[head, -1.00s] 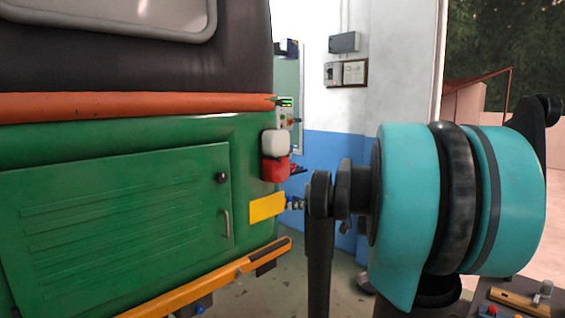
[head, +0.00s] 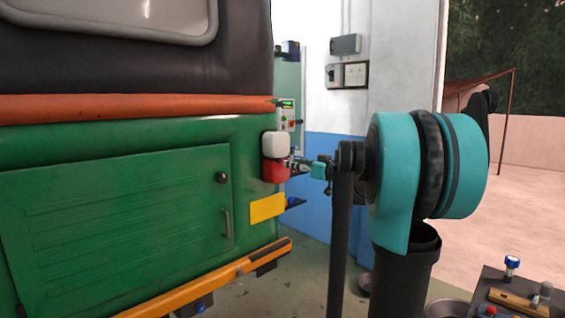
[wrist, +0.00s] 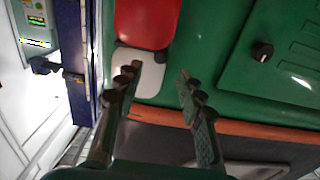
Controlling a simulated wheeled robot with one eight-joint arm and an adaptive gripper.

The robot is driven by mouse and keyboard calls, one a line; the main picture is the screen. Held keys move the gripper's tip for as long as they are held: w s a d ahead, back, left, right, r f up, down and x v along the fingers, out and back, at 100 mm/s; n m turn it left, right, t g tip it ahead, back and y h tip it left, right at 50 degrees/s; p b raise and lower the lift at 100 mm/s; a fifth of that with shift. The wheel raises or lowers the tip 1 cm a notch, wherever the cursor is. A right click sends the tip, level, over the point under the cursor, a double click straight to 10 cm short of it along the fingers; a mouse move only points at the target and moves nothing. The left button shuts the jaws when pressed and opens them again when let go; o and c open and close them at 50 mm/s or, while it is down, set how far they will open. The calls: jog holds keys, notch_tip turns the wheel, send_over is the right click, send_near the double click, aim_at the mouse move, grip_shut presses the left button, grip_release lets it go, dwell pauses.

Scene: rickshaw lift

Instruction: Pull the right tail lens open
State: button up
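The right tail lens sits at the green vehicle's rear corner, with a white upper part (head: 275,144) and a red lower part (head: 275,170). In the wrist view the picture is turned over, so the red part (wrist: 148,22) is above the white part (wrist: 136,72). My gripper (wrist: 158,70) is open and empty, its two fingers apart in front of the lens. The left finger overlaps the white part; the right finger is over green bodywork. In the head view my gripper (head: 293,166) is just right of the red part. Contact cannot be told.
A green hatch (head: 120,225) with a knob and handle is left of the lens. A yellow plate (head: 267,208) and orange bumper (head: 215,280) lie below. A blue-edged panel (wrist: 80,60) stands close by in the wrist view. A tool-topped cart (head: 515,295) stands at lower right.

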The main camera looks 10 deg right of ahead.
aim_at(280, 160)
jog(key=x, duration=0.6)
jog(key=shift+w+a, duration=0.25)
jog(key=shift+w, duration=0.05)
jog(key=shift+c, duration=0.6)
grip_shut()
